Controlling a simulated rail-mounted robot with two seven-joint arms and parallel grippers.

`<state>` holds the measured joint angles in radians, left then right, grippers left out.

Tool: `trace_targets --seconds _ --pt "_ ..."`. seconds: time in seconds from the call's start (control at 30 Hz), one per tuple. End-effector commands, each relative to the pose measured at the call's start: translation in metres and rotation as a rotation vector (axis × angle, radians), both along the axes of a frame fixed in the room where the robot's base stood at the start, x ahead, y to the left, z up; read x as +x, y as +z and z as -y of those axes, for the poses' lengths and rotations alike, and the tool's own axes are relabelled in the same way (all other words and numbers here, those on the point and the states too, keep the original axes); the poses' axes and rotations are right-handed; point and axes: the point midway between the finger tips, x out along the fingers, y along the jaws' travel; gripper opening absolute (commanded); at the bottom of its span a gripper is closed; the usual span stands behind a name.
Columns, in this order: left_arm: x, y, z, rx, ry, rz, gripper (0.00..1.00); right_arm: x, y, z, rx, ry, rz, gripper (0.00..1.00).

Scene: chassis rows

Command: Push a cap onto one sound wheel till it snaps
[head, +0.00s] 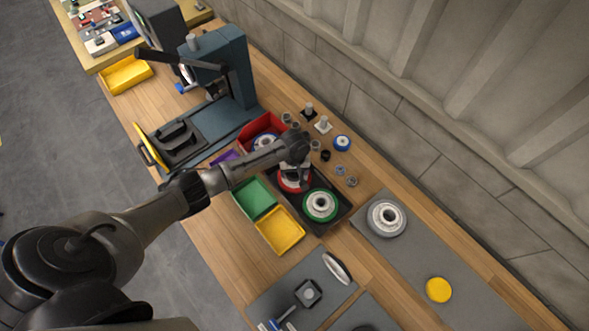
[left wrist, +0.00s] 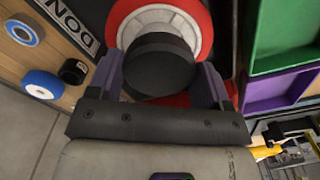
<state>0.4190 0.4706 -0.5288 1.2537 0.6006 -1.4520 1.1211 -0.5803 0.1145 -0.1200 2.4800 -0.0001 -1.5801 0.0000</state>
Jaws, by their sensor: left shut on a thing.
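My left gripper (head: 294,168) is over a red wheel (head: 289,186) in a dark tray (head: 341,215). In the left wrist view, its two fingers (left wrist: 160,84) are shut on a black round cap (left wrist: 158,62). The cap is in front of the middle of the red wheel (left wrist: 203,22) and hides part of its pale hub. I cannot tell whether the cap touches the hub or is seated. A green-rimmed wheel (head: 320,205) lies beside the red one in the tray. A blue wheel (head: 265,142) is in a red bin. My right gripper is not in view.
Green (head: 254,198) and yellow (head: 280,230) bins flank the tray. A press (head: 232,70) stands further up the bench. Small rollers and rings, one blue (head: 342,143), lie by the wall. A grey wheel (head: 386,217) and yellow disc (head: 438,289) lie on a mat.

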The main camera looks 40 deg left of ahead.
Motion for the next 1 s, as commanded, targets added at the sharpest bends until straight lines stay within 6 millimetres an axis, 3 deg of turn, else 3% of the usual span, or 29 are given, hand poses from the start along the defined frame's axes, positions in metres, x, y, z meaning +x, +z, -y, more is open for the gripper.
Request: trace_targets --seconds 1.0 --pt "0.0 -0.012 0.0 0.0 0.0 0.0 0.5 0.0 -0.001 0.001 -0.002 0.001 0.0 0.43"
